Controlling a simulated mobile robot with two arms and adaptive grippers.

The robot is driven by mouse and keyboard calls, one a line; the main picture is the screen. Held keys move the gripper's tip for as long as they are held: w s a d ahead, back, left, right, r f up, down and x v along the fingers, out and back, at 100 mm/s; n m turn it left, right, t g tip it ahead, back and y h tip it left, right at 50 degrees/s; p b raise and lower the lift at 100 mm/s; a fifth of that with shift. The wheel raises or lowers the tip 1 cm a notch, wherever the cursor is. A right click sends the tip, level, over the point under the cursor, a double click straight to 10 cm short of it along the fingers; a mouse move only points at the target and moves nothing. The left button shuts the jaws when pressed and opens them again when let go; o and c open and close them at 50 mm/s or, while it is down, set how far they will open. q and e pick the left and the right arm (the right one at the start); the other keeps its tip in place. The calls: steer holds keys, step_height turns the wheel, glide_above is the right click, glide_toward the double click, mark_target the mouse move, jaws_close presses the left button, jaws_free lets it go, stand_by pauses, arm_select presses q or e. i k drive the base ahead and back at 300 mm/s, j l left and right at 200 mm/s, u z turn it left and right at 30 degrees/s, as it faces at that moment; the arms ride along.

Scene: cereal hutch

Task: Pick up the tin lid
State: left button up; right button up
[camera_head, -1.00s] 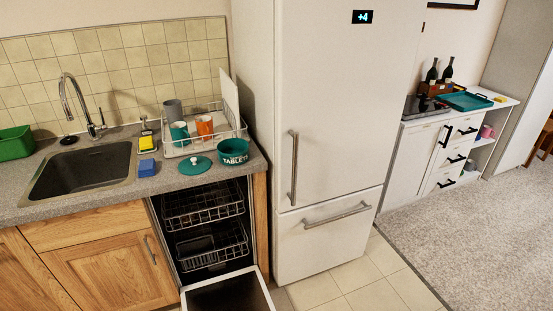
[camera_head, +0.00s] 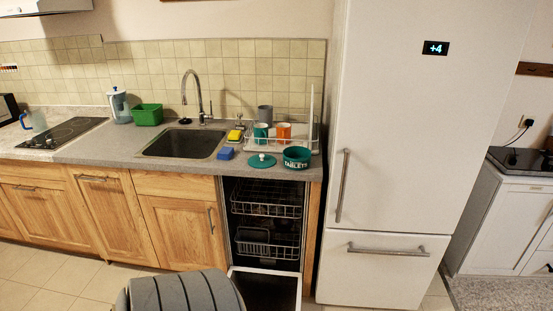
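The tin lid (camera_head: 262,161) is a round teal lid with a pale knob. It lies flat on the grey counter, right of the sink and above the open dishwasher. The teal tin (camera_head: 297,157), with white lettering that reads "TABLETS", stands just right of it near the counter's front edge. The lid and tin are apart. Neither of my grippers is in view.
A white dish rack (camera_head: 316,147) with several cups stands behind the lid and tin. A blue sponge (camera_head: 225,153) lies left of the lid. The dishwasher door (camera_head: 264,288) hangs open below. The fridge (camera_head: 385,150) stands close on the right.

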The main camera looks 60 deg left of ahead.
mark_target(258, 161)
steer(key=i+l+u, duration=0.1)
steer(key=i, duration=0.3)
steer(key=i+l+u, duration=0.15)
steer(key=i, duration=0.2)
steer(key=i+l+u, duration=0.1)
steer(key=i+l, duration=0.15)
steer(key=i, duration=0.15)
steer(key=i+u, duration=0.25)
steer(key=u, duration=0.15)
steer(key=i+u, duration=0.25)
steer(key=u, duration=0.15)
steer(key=i+u, duration=0.35)
steer(key=i+l+u, duration=0.1)
steer(key=u, duration=0.3)
